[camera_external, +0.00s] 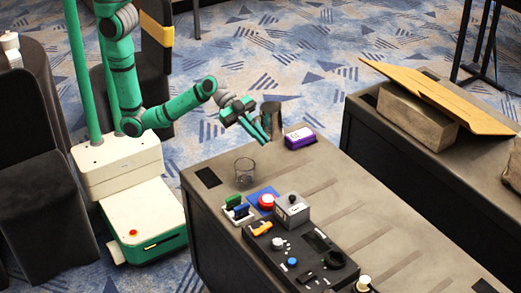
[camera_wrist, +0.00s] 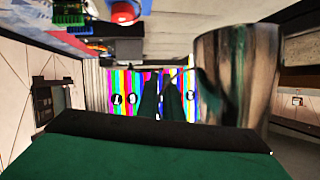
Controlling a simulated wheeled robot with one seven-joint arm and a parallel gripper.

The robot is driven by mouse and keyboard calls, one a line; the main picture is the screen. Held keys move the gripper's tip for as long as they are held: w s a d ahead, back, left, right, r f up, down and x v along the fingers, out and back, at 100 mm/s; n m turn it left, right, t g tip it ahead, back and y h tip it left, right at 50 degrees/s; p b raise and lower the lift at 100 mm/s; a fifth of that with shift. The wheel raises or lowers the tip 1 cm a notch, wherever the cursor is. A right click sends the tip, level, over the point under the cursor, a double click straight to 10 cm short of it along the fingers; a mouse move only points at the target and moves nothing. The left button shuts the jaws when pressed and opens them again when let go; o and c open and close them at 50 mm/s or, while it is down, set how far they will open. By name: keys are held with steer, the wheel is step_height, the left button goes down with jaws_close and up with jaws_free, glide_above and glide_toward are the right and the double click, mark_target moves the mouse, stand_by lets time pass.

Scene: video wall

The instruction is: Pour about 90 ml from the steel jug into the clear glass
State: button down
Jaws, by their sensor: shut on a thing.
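The steel jug (camera_external: 271,114) is at the far left end of the table, partly hidden by my gripper (camera_external: 256,128). My gripper is shut on the jug. In the wrist view the jug (camera_wrist: 245,75) fills the right side, shiny and close, beside my dark fingers (camera_wrist: 161,100). I cannot tell whether its base touches the table, or what is inside it. The clear glass (camera_external: 244,172) stands upright on the table, nearer the camera and slightly left of the jug, apart from it. It looks empty; I do not make it out in the wrist view.
A purple-and-white box (camera_external: 299,138) lies just right of the jug. A red button on a blue base (camera_external: 266,201), small green and blue connectors (camera_external: 238,210) and a black control panel (camera_external: 300,255) stand in front of the glass. Another table (camera_external: 365,135) with a cardboard-topped block is to the right.

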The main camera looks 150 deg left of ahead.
step_height(320, 180, up, 5)
steer(key=w+d, duration=0.3)
steer(key=d, duration=1.1)
steer(key=w+d, duration=0.4)
steer(key=d, duration=0.9)
step_height(320, 180, down, 15)
steer(key=shift+s+d, duration=0.25)
steer(key=shift+a+r, duration=0.1)
steer(key=shift+r, duration=0.1)
